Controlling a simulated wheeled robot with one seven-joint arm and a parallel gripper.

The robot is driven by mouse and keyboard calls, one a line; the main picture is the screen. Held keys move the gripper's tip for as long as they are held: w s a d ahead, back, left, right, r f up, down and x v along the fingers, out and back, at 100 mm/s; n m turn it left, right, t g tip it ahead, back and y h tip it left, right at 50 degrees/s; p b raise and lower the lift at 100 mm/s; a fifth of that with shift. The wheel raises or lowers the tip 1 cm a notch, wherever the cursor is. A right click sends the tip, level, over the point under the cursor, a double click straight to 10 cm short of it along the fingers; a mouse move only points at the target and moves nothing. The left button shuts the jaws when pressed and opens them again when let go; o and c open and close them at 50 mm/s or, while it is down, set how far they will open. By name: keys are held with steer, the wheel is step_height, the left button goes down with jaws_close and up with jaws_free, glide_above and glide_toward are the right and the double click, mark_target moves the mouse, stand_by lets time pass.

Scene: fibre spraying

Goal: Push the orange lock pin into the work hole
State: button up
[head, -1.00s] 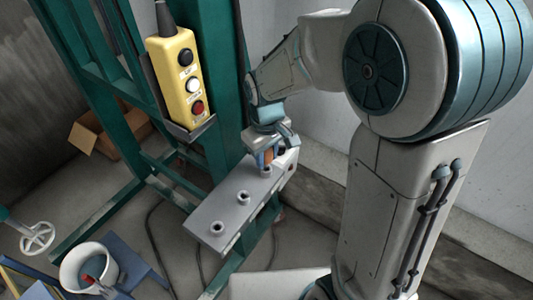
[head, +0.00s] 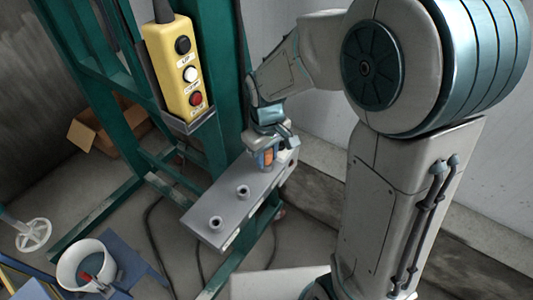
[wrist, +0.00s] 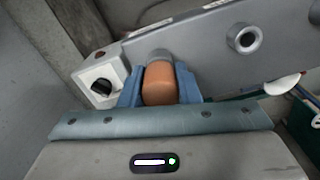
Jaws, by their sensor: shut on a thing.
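My gripper (head: 266,158) is shut on the orange lock pin (head: 268,157), above the far right end of a grey plate (head: 225,208). In the wrist view, the rounded orange pin (wrist: 160,84) sits between the blue fingers of my gripper (wrist: 160,86). A grey collar (wrist: 159,55) shows directly beyond the pin, in line with it. The pin's lower end is hidden, so I cannot tell how deep it is in the hole there. Two other collared holes on the plate, the middle one (head: 243,191) and the near one (head: 216,222), are empty.
A yellow button box (head: 178,70) hangs on the green frame (head: 219,90) left of my arm. A small block with a black knob (wrist: 102,85) sits at the plate's end.

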steer(key=shift+f+b, duration=0.3)
steer(key=shift+f, duration=0.15)
steer(key=o, duration=1.1)
steer(key=shift+c, duration=0.2)
step_height(320, 180, up, 14)
steer(key=s+d+f+m+t, duration=0.3)
steer(key=s+d+m, duration=0.4)
steer(key=s+d, duration=0.4)
steer(key=shift+s+d+f, duration=0.4)
steer(key=shift+s+f, duration=0.3)
steer(key=shift+s, duration=0.1)
